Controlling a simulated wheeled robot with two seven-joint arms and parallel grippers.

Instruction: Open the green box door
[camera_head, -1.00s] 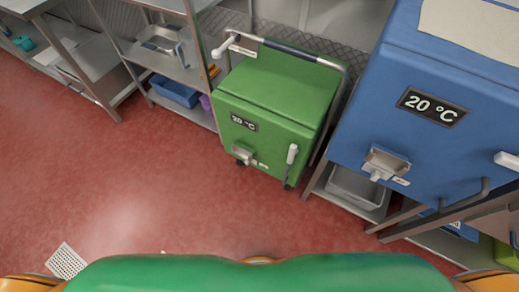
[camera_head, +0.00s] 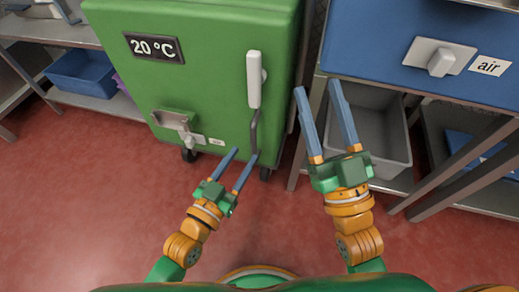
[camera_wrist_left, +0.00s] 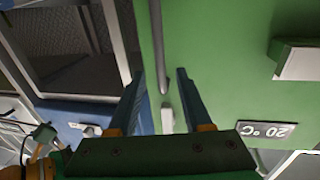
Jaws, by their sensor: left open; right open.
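The green box (camera_head: 205,85) stands on castors with its front door shut. A white handle (camera_head: 254,80) is on the right side of the door, and a dark grey bent bar (camera_head: 253,130) hangs below it. My left gripper (camera_head: 245,155) is open and empty, its tips near the lower end of that bar. In the left wrist view the bar (camera_wrist_left: 157,45) shows between the open fingers (camera_wrist_left: 160,72), and the contact cannot be told. My right gripper (camera_head: 317,87) is open and empty, to the right of the box.
The blue box (camera_head: 390,60) is on a metal stand at right, with a grey bin (camera_head: 375,130) underneath. A shelf with a blue tub (camera_head: 90,78) is at left. The red floor (camera_head: 90,200) in front is clear.

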